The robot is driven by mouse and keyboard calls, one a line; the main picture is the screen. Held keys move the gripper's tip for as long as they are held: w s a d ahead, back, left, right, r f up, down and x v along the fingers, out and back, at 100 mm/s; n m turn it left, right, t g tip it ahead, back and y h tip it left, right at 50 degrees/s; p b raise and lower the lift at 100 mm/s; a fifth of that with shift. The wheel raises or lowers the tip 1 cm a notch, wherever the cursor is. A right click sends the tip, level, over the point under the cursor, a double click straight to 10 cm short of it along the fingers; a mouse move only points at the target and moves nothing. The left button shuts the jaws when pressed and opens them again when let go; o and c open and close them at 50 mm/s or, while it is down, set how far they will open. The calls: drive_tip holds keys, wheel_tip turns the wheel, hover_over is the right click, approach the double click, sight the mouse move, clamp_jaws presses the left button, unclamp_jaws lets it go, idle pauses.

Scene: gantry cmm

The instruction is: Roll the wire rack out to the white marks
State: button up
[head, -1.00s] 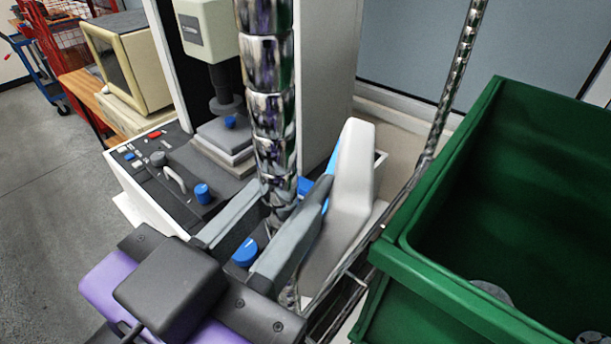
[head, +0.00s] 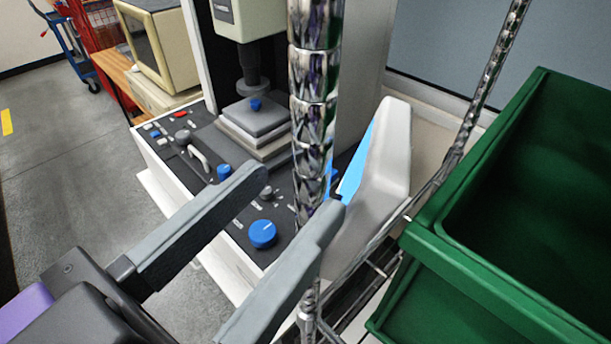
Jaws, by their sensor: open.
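The wire rack shows as a shiny ringed chrome post (head: 315,75) in the middle of the head view, a second, thinner post (head: 490,75) at the right and a wire shelf edge (head: 378,270) low down. My gripper (head: 298,195) reaches in from the lower left with its two grey fingers spread wide. The near post stands by the fingertips. The right finger crosses in front of its lower part, and the left fingertip is apart from it. I cannot tell how deep the post lies between the fingers. No white marks are in view.
A green bin (head: 440,235) fills the right side. Behind the post stands a machine with a dark control panel (head: 215,150) and blue knobs, and a grey-white upright piece (head: 385,180). Open grey floor (head: 60,170) lies at the left, with a yellow mark (head: 6,122).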

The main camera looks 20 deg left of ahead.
drive_tip(key=shift+s+a, duration=0.2)
drive_tip(key=shift+s, duration=1.15)
drive_tip(key=shift+a, duration=0.1)
drive_tip(key=shift+c, duration=1.4)
